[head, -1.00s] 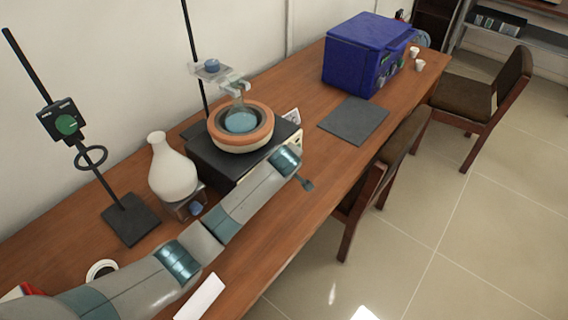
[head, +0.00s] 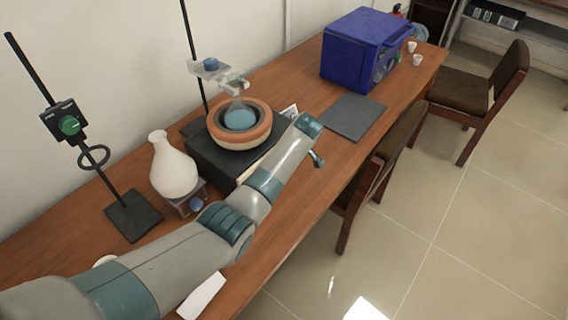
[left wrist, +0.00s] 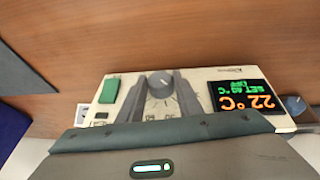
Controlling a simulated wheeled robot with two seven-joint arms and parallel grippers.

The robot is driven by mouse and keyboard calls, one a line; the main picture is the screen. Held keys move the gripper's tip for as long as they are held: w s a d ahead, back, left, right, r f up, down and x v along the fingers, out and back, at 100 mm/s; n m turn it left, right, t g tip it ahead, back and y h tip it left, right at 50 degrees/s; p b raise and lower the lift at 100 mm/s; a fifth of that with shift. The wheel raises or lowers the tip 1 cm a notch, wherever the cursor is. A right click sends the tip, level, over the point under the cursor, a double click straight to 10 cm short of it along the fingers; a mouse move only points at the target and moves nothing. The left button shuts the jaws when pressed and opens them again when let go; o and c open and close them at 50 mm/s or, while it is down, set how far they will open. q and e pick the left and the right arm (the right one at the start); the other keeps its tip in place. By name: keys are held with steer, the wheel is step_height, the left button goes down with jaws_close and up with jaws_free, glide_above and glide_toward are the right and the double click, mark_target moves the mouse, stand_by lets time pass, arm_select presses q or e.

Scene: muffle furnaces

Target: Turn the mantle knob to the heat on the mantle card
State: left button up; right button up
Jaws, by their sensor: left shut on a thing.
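The heating mantle is a dark box with an orange-rimmed bowl (head: 240,125) that holds a round flask (head: 239,116). Its pale control panel (left wrist: 213,82) shows in the left wrist view. The grey mantle knob (left wrist: 161,82) is on it, with a white pointer line. My left gripper (left wrist: 160,92) has a finger on each side of the knob and is shut on it. The display (left wrist: 240,101) shows 22 °C in orange and a smaller green set line, apparently 40 °C. A white card (head: 290,111) stands behind my arm, its writing unreadable. My right gripper is not in view.
A green switch (left wrist: 109,91) sits on the panel. A white flask (head: 173,168) and a stand (head: 133,215) are on the left. A dark mat (head: 352,112) and blue furnace (head: 362,50) are farther along the table. Chairs (head: 482,92) are at the right.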

arm_select(q)
steer(key=shift+f, duration=0.1)
stand_by(0.3)
steer(key=o, duration=1)
steer(key=shift+o, duration=0.2)
